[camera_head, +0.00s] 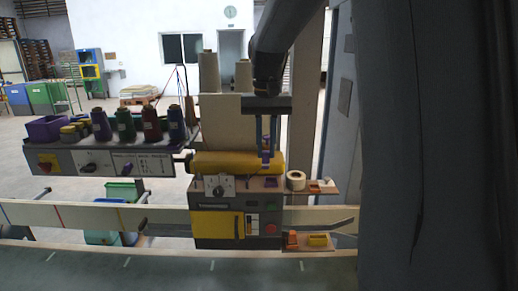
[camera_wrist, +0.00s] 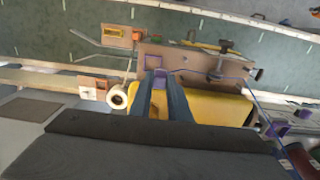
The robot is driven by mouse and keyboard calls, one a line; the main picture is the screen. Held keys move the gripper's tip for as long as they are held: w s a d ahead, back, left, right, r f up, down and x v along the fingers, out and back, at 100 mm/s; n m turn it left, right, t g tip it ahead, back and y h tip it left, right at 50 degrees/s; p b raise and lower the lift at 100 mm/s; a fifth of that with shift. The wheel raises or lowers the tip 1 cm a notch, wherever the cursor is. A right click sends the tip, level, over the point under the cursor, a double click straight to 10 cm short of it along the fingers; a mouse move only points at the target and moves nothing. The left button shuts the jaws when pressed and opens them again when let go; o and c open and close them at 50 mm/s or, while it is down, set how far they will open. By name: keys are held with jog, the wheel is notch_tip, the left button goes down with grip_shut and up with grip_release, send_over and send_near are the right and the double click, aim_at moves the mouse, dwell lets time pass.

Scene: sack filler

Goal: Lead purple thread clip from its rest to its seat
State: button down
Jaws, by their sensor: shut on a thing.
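My gripper (camera_head: 266,158) points down in front of the sewing head, above its yellow cover (camera_head: 215,162). It is shut on the purple thread clip (camera_head: 266,154), a small piece between the fingertips. In the wrist view the clip (camera_wrist: 160,74) shows at the tips of my gripper (camera_wrist: 158,82). Just beyond it is a purple-outlined square (camera_wrist: 152,62) on the brown plate (camera_wrist: 196,62). A purple patch (camera_head: 271,183) also shows on the ledge below the clip. The clip looks apart from the ledge, but the exact gap is unclear.
Left stands a rack with purple, green, red and blue thread cones (camera_head: 125,124). A white roll (camera_head: 296,180) sits right of the yellow cover.

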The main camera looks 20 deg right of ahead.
jog(key=shift+s+d+f+b, duration=0.1)
jog(key=shift+d+f+b, duration=0.25)
jog(key=shift+f, duration=0.5)
jog(key=shift+s+d+f+b, duration=0.15)
jog(key=shift+f+b, duration=0.35)
jog(key=shift+f, duration=0.4)
jog(key=shift+s+d+f+b, duration=0.1)
jog(key=shift+d+f+b, duration=0.25)
jog(key=shift+f, duration=0.5)
jog(key=shift+a, duration=0.1)
jog(key=c, duration=1.6)
grip_release()
jog(key=shift+r+b, duration=1.15)
jog(key=shift+r, duration=2.8)
